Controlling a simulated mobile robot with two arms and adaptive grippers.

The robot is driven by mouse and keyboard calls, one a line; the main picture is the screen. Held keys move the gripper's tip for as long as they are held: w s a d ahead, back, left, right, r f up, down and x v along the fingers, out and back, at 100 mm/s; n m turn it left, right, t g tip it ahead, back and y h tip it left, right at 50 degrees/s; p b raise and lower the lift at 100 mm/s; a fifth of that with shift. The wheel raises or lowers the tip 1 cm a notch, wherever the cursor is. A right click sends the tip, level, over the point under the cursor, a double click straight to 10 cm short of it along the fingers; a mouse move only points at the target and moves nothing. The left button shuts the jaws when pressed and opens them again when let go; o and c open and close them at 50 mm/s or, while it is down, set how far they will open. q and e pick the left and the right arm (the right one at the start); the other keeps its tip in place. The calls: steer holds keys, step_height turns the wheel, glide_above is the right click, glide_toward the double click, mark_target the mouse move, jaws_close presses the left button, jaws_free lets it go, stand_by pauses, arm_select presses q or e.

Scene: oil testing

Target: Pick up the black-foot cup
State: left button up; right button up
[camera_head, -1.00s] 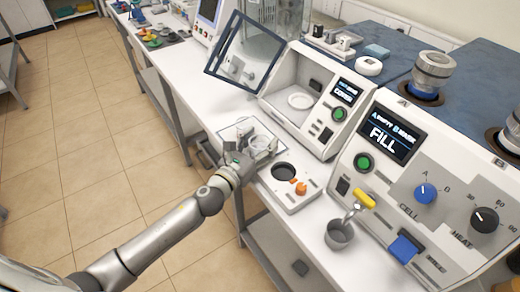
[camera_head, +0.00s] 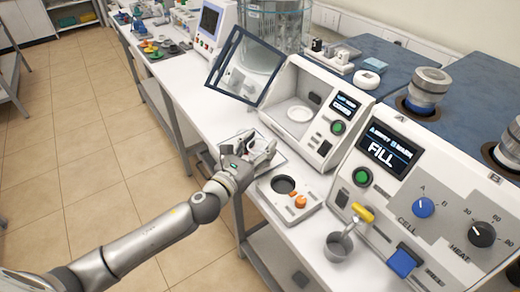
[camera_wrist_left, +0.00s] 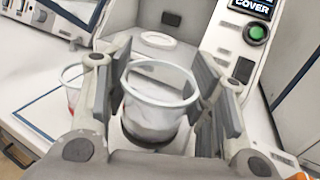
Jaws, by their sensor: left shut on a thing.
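The black-foot cup (camera_wrist_left: 160,105) is a clear cup with a pale rim and a dark base, upright in the left wrist view. My left gripper (camera_wrist_left: 162,78) has a grey finger pad on each side of it and is shut on it. In the head view my left gripper (camera_head: 262,152) is over the square tray (camera_head: 278,163) at the table's front edge, and it mostly hides the cup. I cannot tell how high the cup is above the tray. My right gripper is not in view.
A second clear cup with a red foot (camera_wrist_left: 72,85) stands just left of the left finger. The white cover machine (camera_head: 310,105) with its raised glass lid (camera_head: 243,68) is close behind.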

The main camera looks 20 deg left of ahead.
arm_select(q)
steer(key=s+d+r, duration=0.1)
steer(key=s+r, duration=0.7)
steer(key=s, duration=0.5)
steer(key=shift+r, duration=0.35)
steer(key=shift+w, duration=0.15)
